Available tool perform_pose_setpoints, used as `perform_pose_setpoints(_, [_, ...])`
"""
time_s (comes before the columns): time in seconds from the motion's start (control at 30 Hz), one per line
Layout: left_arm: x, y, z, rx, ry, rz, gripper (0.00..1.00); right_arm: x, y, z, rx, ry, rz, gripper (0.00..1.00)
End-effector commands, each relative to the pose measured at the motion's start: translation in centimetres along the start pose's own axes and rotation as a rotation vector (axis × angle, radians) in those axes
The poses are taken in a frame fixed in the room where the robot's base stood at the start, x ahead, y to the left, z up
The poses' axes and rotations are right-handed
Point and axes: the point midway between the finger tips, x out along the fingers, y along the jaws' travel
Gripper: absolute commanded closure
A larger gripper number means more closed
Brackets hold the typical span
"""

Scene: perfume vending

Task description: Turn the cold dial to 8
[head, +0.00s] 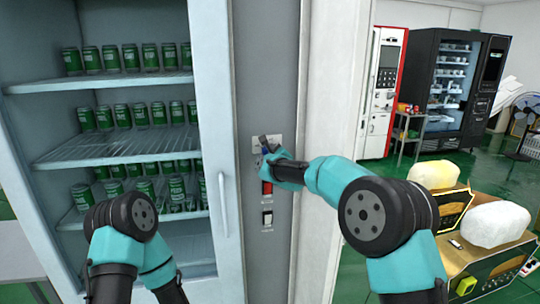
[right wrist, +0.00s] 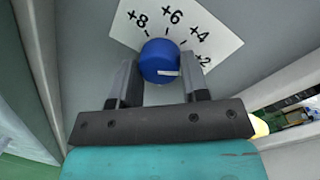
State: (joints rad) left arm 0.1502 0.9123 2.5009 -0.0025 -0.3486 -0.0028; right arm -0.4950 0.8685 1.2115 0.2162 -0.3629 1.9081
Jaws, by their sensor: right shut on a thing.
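The cold dial (right wrist: 159,58) is a round blue knob with a white pointer line. It sits on a white scale plate (right wrist: 205,25) marked +8, +6, +4 and +2, and the pointer lies toward the right, near the +2 side. My right gripper (right wrist: 160,85) is shut on the dial, with one finger on each side of it. In the head view my right gripper (head: 268,152) reaches the grey control panel (head: 267,90) beside the fridge and covers most of the dial. My left arm is at the lower left, but its gripper does not show.
A red switch (head: 267,187) and a black-and-white switch (head: 267,217) sit below the dial. The fridge door handle (head: 223,205) is to the left. Green cans (head: 130,57) stand on shelves behind glass. Machines and bags are at the right, apart from the panel.

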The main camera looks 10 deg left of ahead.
Motion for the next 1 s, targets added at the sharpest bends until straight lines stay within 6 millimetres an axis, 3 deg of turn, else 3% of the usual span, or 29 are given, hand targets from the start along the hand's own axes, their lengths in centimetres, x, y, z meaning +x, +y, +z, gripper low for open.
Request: perform_pose_setpoints(1.0, [0.00,0.00,0.00,0.000,0.000,0.000,1.00,0.02,-0.08,0.18,-0.635,0.065,0.053,0.82])
